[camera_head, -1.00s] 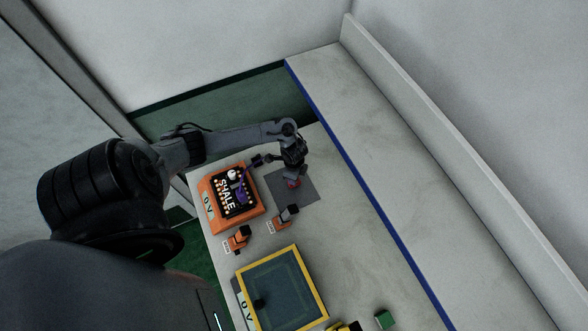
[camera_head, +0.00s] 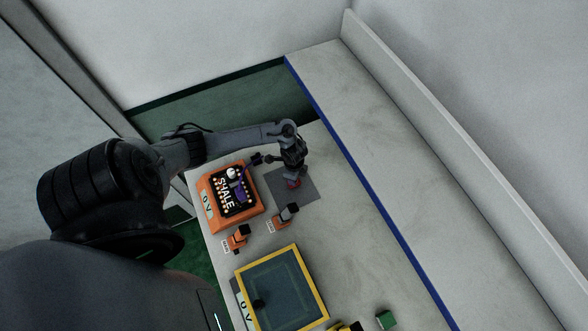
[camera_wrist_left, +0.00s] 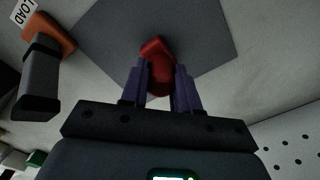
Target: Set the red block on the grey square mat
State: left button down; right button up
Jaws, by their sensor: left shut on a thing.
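The red block (camera_wrist_left: 156,64) is between the two fingers of my left gripper (camera_wrist_left: 161,80) in the left wrist view, and the fingers are shut on it. In the head view the red block (camera_head: 293,184) shows as a small red patch under my left gripper (camera_head: 294,178). The grey square mat (camera_head: 306,190) lies on the table beneath them. The mat (camera_wrist_left: 205,35) also fills the upper middle of the left wrist view, behind the block. I cannot tell whether the block touches the mat. My right gripper is not in view.
An orange device (camera_head: 253,205) with a black lettered panel stands left of the mat. Two small orange-based switches (camera_head: 286,214) (camera_head: 238,238) stand nearer. A yellow-framed blue panel (camera_head: 283,290) and a green block (camera_head: 386,319) lie further down. The table right of the mat is clear.

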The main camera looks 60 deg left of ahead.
pick_arm(q)
jog(key=shift+f, duration=0.4)
jog(key=c, duration=0.8)
grip_release()
jog(key=shift+o, duration=0.2)
jog(key=shift+r, duration=0.1)
notch_tip(320, 180, up, 9)
jog(key=shift+r+p, duration=0.1)
jog(key=shift+p, duration=0.8)
jog(key=shift+r, duration=0.75)
